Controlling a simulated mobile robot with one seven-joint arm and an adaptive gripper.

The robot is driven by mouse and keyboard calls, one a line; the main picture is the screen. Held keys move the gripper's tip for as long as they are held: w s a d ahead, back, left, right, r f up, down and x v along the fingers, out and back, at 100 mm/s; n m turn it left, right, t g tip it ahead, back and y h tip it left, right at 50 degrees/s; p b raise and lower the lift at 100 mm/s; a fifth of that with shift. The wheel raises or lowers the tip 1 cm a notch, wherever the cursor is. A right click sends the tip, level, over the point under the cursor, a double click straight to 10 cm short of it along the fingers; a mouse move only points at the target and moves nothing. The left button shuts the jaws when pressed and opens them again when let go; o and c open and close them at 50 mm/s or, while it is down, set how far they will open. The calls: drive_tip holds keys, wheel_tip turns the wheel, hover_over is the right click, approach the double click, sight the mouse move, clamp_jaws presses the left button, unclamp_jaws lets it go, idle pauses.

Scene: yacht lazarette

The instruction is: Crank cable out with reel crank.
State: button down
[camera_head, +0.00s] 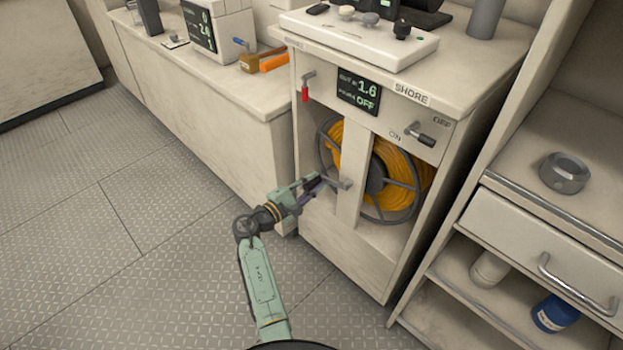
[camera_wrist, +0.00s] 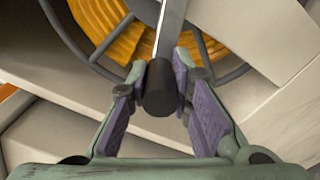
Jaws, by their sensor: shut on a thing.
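The cable reel holds orange-yellow cable (camera_head: 400,170) and stands inside the cabinet, partly hidden by an upright post. The reel crank's metal arm (camera_wrist: 171,28) runs down to a dark cylindrical handle (camera_wrist: 160,95) in the wrist view. My gripper (camera_head: 320,185) is at the cabinet front, to the left of the post. It is shut on the crank handle, with its purple pads on either side in the wrist view (camera_wrist: 165,90). A display (camera_head: 358,92) above the reel reads OUT 1.6 and power OFF.
A black-handled SHORE switch (camera_head: 420,135) and a red lever (camera_head: 305,93) sit on the cabinet front. The post (camera_head: 352,170) stands close to my gripper. A shelf unit with a drawer (camera_head: 540,255) is at the right. The floor (camera_head: 130,240) at the left is clear.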

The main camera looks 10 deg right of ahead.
drive_tip(key=shift+d+f, duration=0.1)
drive_tip(key=shift+d, duration=0.1)
idle(0.3)
drive_tip(key=c, duration=1.4)
unclamp_jaws()
drive_tip(key=shift+c, duration=0.2)
drive_tip(key=shift+a, duration=0.1)
drive_tip(key=v, duration=1.2)
